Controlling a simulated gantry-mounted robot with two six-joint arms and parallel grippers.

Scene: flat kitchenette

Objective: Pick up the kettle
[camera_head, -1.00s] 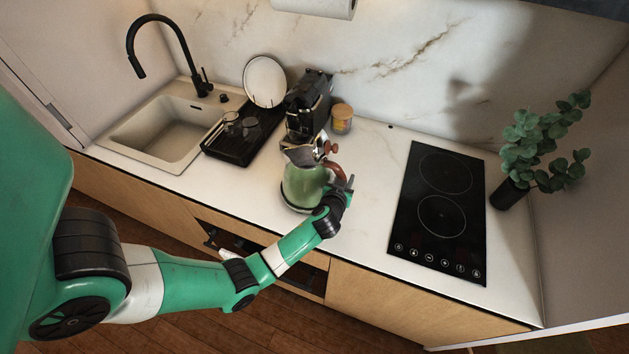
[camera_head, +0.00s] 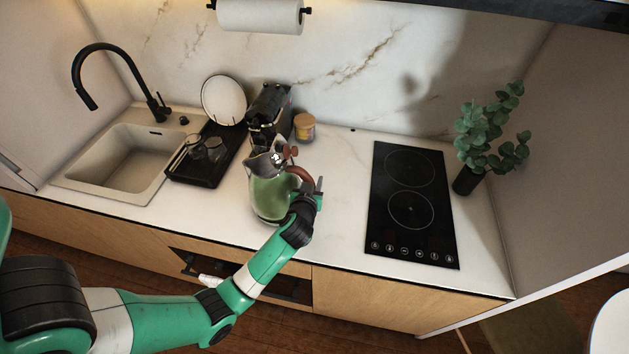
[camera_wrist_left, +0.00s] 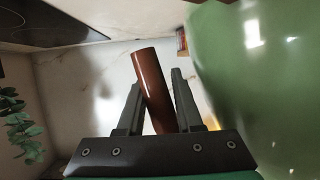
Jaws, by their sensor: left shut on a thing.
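The kettle (camera_head: 268,197) has a green body, a metal top with a spout and a brown curved handle (camera_head: 301,174). It is upright at the middle of the white counter. I cannot tell whether its bottom touches the counter. My left gripper (camera_head: 319,190) is at the kettle's right side, shut on the handle. In the left wrist view the brown handle (camera_wrist_left: 152,85) stands between the two fingers of the gripper (camera_wrist_left: 158,95), with the green kettle body (camera_wrist_left: 265,80) close on the right. My right gripper is not in view.
A black coffee machine (camera_head: 270,110) and a lidded jar (camera_head: 305,127) stand behind the kettle. A black drying tray (camera_head: 190,178) with glasses and the sink (camera_head: 120,165) are left. The black hob (camera_head: 410,210) and a plant (camera_head: 488,140) are right. Clear counter lies between kettle and hob.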

